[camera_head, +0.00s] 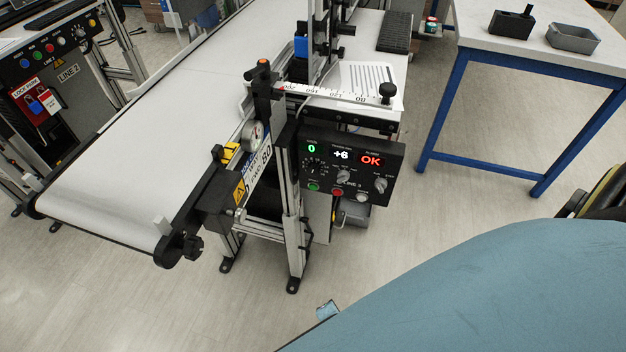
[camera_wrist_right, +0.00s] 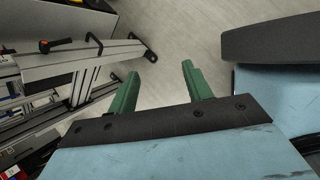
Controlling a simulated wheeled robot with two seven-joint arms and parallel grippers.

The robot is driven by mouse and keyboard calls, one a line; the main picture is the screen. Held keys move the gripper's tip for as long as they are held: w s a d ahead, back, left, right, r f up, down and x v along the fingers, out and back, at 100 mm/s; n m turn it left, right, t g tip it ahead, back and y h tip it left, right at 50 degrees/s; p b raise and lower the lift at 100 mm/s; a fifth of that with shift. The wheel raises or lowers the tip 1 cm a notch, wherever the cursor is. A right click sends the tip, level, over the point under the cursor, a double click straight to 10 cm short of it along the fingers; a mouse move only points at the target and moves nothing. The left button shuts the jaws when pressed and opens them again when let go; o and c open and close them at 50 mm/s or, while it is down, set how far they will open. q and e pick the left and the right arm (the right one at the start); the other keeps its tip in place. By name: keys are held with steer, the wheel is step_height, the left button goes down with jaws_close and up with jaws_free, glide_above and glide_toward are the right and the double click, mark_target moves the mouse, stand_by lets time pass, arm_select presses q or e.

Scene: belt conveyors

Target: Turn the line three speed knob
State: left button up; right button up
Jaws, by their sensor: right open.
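The line three control panel (camera_head: 397,152) is a black box on the near side of the conveyor frame. Its displays read a green 0, a white +6 and a red OK. A black knob with a dial scale (camera_head: 313,166) sits under the 0; two grey knobs, a middle one (camera_head: 344,177) and a right one (camera_head: 380,185), sit beside it. Their small labels are too blurred to read surely. My right gripper (camera_wrist_right: 160,78) is open and empty in the wrist view, with green fingers over floor, apart from the panel. My left gripper is not in view.
The white conveyor belt (camera_head: 135,150) runs behind the panel. A gauge (camera_head: 253,134) and metal posts stand to its left. A blue-legged table (camera_head: 445,85) is at the right. A line 2 panel (camera_head: 45,50) is at far left.

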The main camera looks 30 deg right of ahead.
steer(key=w+a+r+n+t+h+b, duration=0.1)
steer(key=w+r+n+t+h, duration=0.3)
steer(key=w+r, duration=0.55)
steer(key=n+t+h+b, duration=0.2)
steer(key=n+t+h, duration=0.1)
steer(key=n+h, duration=0.2)
glide_toward(312, 174)
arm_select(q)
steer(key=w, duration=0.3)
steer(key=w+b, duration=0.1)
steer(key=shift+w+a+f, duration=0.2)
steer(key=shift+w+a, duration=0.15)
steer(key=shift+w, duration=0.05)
arm_select(e)
steer(key=x, duration=0.8)
steer(key=shift+w+d+r, duration=0.1)
steer(key=shift+w+d, duration=0.05)
steer(key=c, duration=1)
steer(key=shift+m, duration=0.3)
